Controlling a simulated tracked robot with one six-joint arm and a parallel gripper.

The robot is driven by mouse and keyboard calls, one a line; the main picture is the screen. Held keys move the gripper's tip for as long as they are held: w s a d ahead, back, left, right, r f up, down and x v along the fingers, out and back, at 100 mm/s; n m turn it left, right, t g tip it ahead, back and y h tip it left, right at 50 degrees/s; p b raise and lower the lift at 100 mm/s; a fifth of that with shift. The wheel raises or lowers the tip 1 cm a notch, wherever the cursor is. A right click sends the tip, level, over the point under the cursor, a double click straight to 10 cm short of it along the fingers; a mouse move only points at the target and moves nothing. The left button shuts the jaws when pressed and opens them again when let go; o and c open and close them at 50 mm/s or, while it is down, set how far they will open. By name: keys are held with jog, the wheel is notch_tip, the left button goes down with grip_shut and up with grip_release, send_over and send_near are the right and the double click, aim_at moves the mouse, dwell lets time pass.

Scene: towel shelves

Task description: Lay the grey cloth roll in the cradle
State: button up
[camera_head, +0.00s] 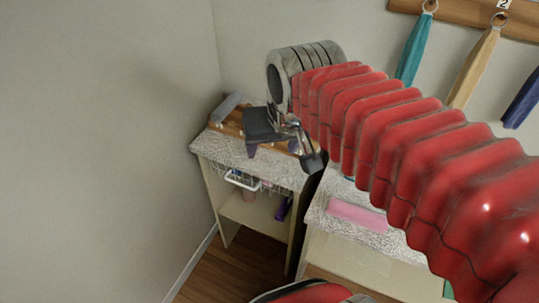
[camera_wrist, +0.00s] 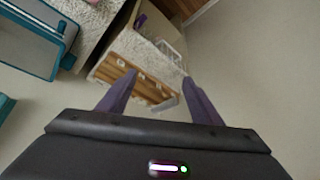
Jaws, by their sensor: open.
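The grey cloth roll (camera_head: 227,106) lies at the left end of the brown wooden cradle (camera_head: 222,129) on top of the low shelf unit. In the wrist view, a pale roll end (camera_wrist: 165,103) shows at the cradle's near end, and the slotted wood (camera_wrist: 124,80) lies beyond it. How deeply the roll sits cannot be told. My gripper (camera_head: 272,150) is open above the cradle, to the right of the roll in the head view. In the wrist view its two purple fingers (camera_wrist: 159,78) stand wide apart with nothing held between them. My gripper hides part of the cradle.
The low shelf unit (camera_head: 203,149) stands against the wall corner, with a white wire basket (camera_head: 242,180) below its top. A pink folded cloth (camera_head: 357,215) lies on the neighbouring unit. Teal (camera_head: 415,45) and tan (camera_head: 473,65) towels hang from a wall rail.

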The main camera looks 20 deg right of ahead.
jog(key=s+f+n, duration=0.1)
jog(key=s+f, duration=0.3)
jog(key=s, duration=0.3)
jog(key=shift+s+a+n, duration=0.2)
jog(key=shift+n, duration=0.1)
dwell(0.9)
